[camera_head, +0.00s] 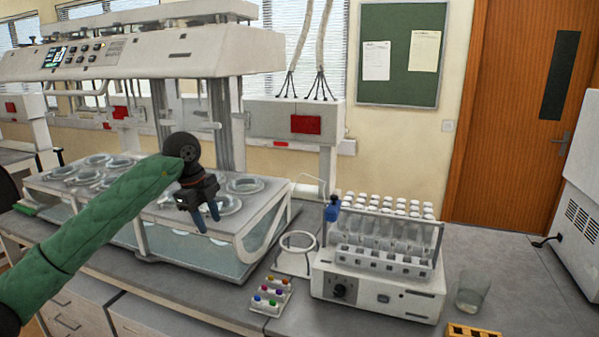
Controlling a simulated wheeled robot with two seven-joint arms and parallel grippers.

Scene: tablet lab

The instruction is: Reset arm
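My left arm comes in from the left in a green sleeve. My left gripper (206,217) hangs with its fingers pointing down in front of the white dissolution machine (160,58). Its two blue-tipped fingers look apart, with nothing seen between them. It is near the right end of the machine's vessel bath (262,205); I cannot tell whether it is over or in front of the bath edge. My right gripper and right arm are not in view.
A white instrument with a rack of vials (380,270) stands on the grey bench. Beside it are a white ring stand (295,256), a tray of coloured caps (270,297), a glass beaker (472,291) and a yellow rack (473,331). Bench space behind the beaker is clear.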

